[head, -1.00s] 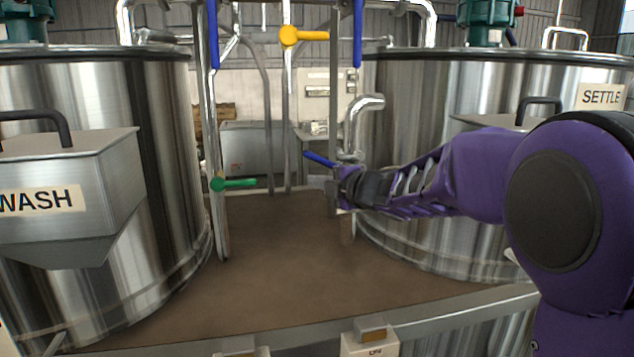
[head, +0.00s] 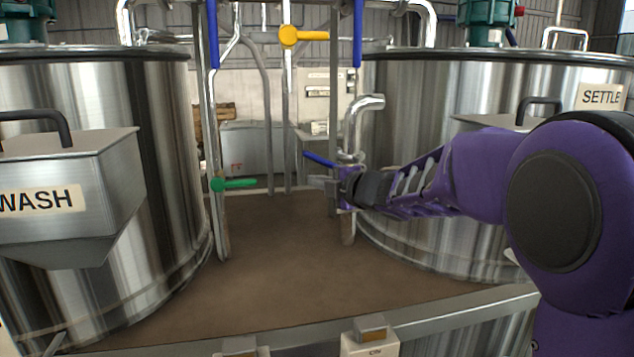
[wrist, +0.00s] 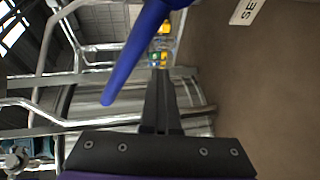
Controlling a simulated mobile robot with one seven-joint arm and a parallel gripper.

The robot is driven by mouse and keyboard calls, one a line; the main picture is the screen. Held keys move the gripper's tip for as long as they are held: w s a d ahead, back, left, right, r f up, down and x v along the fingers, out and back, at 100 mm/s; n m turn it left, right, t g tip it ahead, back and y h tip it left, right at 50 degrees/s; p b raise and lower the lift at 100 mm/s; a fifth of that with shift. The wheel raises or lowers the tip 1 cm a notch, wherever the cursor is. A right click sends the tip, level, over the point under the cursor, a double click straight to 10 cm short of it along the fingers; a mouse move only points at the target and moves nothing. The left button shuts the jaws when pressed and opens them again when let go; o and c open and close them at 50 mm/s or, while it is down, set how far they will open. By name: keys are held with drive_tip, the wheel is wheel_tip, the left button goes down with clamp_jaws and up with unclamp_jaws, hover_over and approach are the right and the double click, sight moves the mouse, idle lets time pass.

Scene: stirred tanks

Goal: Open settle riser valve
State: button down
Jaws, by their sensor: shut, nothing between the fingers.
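A blue lever handle (head: 320,160) sits on the riser pipe beside the settle tank (head: 430,100), slanting down to the right toward the pipe. My gripper (head: 314,182) is just below this handle in the head view, fingers pointing left. In the wrist view the blue handle (wrist: 135,50) crosses diagonally past the fingertips; my gripper (wrist: 161,75) is shut with its fingers together and nothing between them. Whether the fingers touch the handle I cannot tell. The valve body is partly hidden behind my wrist.
A green handle (head: 236,184) is on the left pipe beside the wash tank (head: 165,130). A yellow handle (head: 305,35) and two upright blue handles (head: 213,35), (head: 357,35) are higher up. The brown deck (head: 270,260) between the tanks is clear.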

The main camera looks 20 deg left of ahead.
drive_tip(key=c, duration=1.5)
unclamp_jaws()
drive_tip(key=shift+c, duration=0.2)
drive_tip(key=o, duration=0.7)
drive_tip(key=shift+o, duration=0.2)
drive_tip(key=f+b+v, duration=0.1)
drive_tip(key=v, duration=0.7)
drive_tip(key=shift+d+f, duration=0.3)
drive_tip(key=shift+d, duration=0.15)
wheel_tip(320, 180, up, 10)
drive_tip(key=p, duration=0.3)
